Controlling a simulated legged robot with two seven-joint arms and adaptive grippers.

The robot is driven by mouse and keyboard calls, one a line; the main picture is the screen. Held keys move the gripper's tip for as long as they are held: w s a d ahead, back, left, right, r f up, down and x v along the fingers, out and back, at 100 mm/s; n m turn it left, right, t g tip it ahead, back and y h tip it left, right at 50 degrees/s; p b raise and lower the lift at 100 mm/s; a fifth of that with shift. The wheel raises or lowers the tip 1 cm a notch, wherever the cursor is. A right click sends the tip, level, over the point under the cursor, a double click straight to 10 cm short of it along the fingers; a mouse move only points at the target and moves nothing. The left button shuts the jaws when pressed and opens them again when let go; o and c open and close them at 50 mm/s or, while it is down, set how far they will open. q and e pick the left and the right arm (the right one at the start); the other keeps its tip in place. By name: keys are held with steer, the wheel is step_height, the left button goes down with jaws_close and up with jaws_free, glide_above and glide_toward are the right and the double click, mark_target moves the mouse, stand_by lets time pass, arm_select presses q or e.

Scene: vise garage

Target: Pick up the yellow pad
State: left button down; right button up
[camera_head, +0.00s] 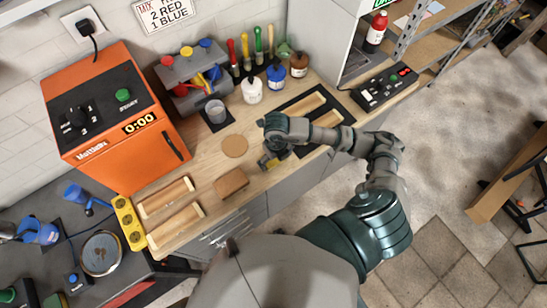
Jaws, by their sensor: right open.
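A tan-brown rectangular block (231,182) lies flat near the front edge of the wooden worktop; it looks like a pad, but its colour is more brown than yellow. A bright yellow strip with dark round openings (130,222) lies at the worktop's left end. My right gripper (268,162) points down just right of the tan block, apart from it, and is open. Small yellowish patches show at its fingers; I cannot tell whether they belong to the gripper or to a thing beneath it. My left gripper is not in view.
Two wooden trays (166,197) lie left of the tan block, and a round tan disc (235,146) lies behind it. An orange machine (118,110) stands at the left. More wooden trays on a black mat lie right.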

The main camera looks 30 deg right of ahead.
steer(key=shift+f, duration=0.2)
steer(key=shift+c, duration=0.3)
steer(key=c, duration=0.7)
steer(key=shift+r, duration=0.1)
